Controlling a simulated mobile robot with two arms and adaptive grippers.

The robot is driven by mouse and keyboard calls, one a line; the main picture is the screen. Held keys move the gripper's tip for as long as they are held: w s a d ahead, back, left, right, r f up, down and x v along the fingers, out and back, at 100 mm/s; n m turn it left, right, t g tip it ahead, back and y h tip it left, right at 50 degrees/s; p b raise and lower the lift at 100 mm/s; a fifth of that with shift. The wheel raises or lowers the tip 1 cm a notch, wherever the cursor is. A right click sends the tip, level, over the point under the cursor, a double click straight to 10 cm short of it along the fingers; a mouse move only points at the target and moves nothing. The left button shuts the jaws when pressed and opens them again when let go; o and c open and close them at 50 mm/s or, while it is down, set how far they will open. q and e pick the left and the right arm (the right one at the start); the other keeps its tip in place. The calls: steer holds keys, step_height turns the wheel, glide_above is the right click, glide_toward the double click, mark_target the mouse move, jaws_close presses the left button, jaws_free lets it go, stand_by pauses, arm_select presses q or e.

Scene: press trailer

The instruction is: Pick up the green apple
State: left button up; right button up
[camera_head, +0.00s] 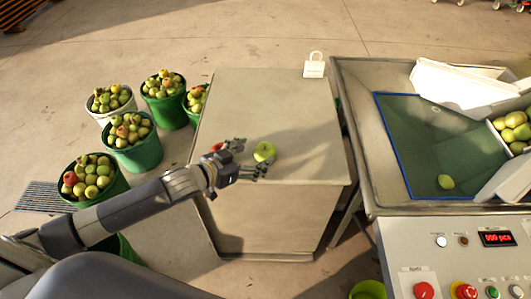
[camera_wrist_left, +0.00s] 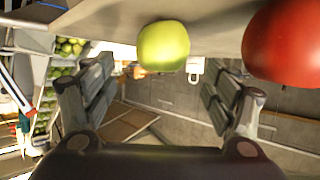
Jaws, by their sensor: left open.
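The green apple (camera_head: 264,151) sits on the grey table top (camera_head: 260,95). My left gripper (camera_head: 254,157) is open, with its fingertips close beside the apple's left side. In the left wrist view the green apple (camera_wrist_left: 163,46) appears past the spread fingers of my left gripper (camera_wrist_left: 163,78), near the middle between them and toward the top. Whether a finger touches it I cannot tell. My right gripper is not in view.
A white padlock-shaped object (camera_head: 314,65) stands at the table's far right corner. Buckets of apples (camera_head: 133,150) stand left of the table. A metal machine with a green-lined bin (camera_head: 420,140) and a control panel (camera_head: 450,255) is at the right. The table's far half is mostly clear.

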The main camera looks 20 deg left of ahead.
mark_target(260, 152)
arm_select(q)
steer(key=shift+p+x, duration=0.35)
steer(key=shift+x, duration=2.75)
steer(key=shift+a, duration=0.1)
steer(key=shift+s, duration=0.1)
steer(key=shift+c, duration=0.3)
steer(key=c, duration=1.2)
